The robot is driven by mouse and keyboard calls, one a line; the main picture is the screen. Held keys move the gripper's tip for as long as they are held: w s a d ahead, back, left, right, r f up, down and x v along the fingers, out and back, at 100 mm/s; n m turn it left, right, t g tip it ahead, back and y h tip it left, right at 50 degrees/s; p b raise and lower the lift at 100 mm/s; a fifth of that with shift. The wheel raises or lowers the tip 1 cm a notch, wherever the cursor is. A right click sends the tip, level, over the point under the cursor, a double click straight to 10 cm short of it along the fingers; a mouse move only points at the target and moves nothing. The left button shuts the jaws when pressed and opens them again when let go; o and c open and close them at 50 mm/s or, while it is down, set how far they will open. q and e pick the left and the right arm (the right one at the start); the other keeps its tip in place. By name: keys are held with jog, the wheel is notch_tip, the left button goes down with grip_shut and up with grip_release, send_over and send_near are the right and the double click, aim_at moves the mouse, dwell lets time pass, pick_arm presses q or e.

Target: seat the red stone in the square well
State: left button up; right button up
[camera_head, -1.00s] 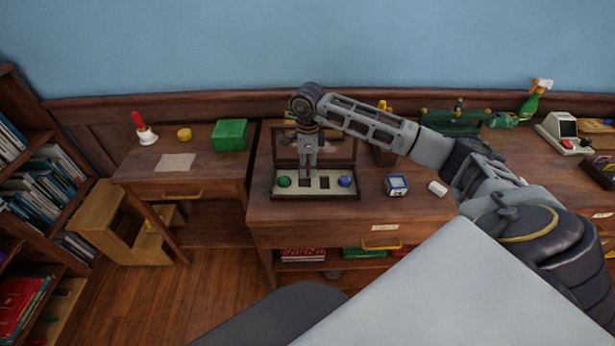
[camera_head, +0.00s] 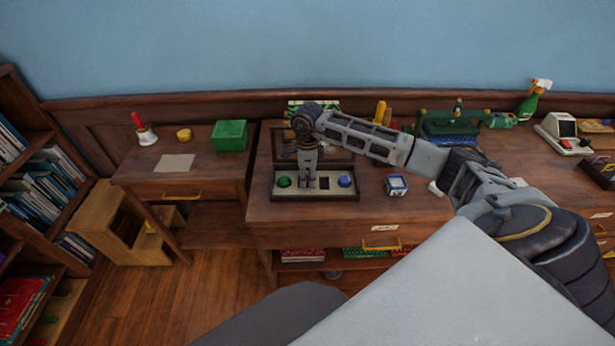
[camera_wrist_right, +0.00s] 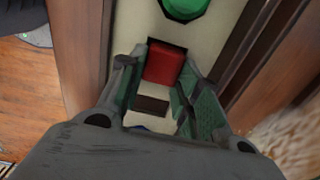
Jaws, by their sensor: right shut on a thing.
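My right gripper (camera_head: 307,188) points down over the open case (camera_head: 328,197), left of its middle. In the right wrist view its fingers (camera_wrist_right: 155,90) are shut on the red stone (camera_wrist_right: 165,65). The stone is at the square well, whose dark edge shows beside it; I cannot tell how deep it sits. The green stone (camera_head: 284,182) sits at the left end of the pale panel and also shows in the wrist view (camera_wrist_right: 185,8). An empty dark well (camera_head: 323,183) is right of the gripper. The blue stone (camera_head: 345,181) is at the right end. My left gripper is not in view.
The case's raised lid (camera_head: 341,150) stands behind the gripper. A blue-and-white cube (camera_head: 397,185) is to the right on the desk. The desk front is clear.

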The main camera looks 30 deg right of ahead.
aim_at(307, 178)
jog(key=shift+f, duration=0.1)
jog(key=o, duration=1)
jog(key=shift+o, duration=0.2)
jog(key=shift+r, duration=0.45)
notch_tip(307, 178, up, 6)
jog(key=shift+f, duration=0.15)
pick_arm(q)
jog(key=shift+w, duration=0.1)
pick_arm(e)
jog(key=shift+r, duration=2.8)
